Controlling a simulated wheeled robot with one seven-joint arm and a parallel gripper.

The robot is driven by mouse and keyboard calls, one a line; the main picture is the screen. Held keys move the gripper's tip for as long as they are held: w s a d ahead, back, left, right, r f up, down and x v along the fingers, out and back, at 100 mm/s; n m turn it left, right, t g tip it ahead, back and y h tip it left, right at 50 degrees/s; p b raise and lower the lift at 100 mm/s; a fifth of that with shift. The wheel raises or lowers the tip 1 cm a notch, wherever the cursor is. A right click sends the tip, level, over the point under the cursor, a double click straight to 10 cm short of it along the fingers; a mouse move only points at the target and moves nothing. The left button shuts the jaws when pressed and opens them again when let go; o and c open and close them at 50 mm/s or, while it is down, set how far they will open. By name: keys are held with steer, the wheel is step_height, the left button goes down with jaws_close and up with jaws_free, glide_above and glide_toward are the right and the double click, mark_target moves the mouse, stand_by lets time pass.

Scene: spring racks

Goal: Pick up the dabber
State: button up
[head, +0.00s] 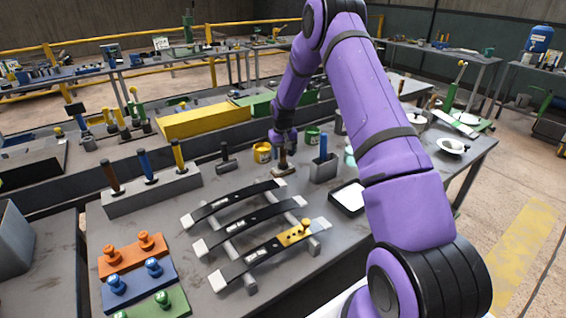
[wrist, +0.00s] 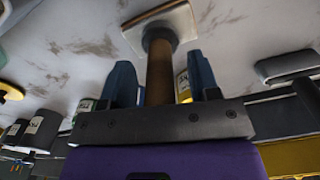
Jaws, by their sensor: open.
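The dabber stands upright on the grey workbench (head: 205,212) in the head view, with a brown handle and a flat square base (head: 283,173). The top of the handle is hidden behind the gripper body.
A yellow can (head: 262,152) stands close left of the dabber, and a green can (head: 313,136) behind right. A grey holder with a blue-handled tool (head: 323,148) is at right. Dark leaf springs (head: 250,222) lie in front.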

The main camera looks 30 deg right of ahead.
steer(key=c, duration=1)
steer(key=shift+r, duration=0.15)
steer(key=shift+r, duration=0.6)
step_height(320, 180, up, 2)
steer(key=shift+r, duration=0.1)
steer(key=s, duration=0.5)
steer(key=s+d+r, duration=0.1)
steer(key=s, duration=1)
steer(key=shift+d+r, duration=0.15)
steer(key=shift+d, duration=0.15)
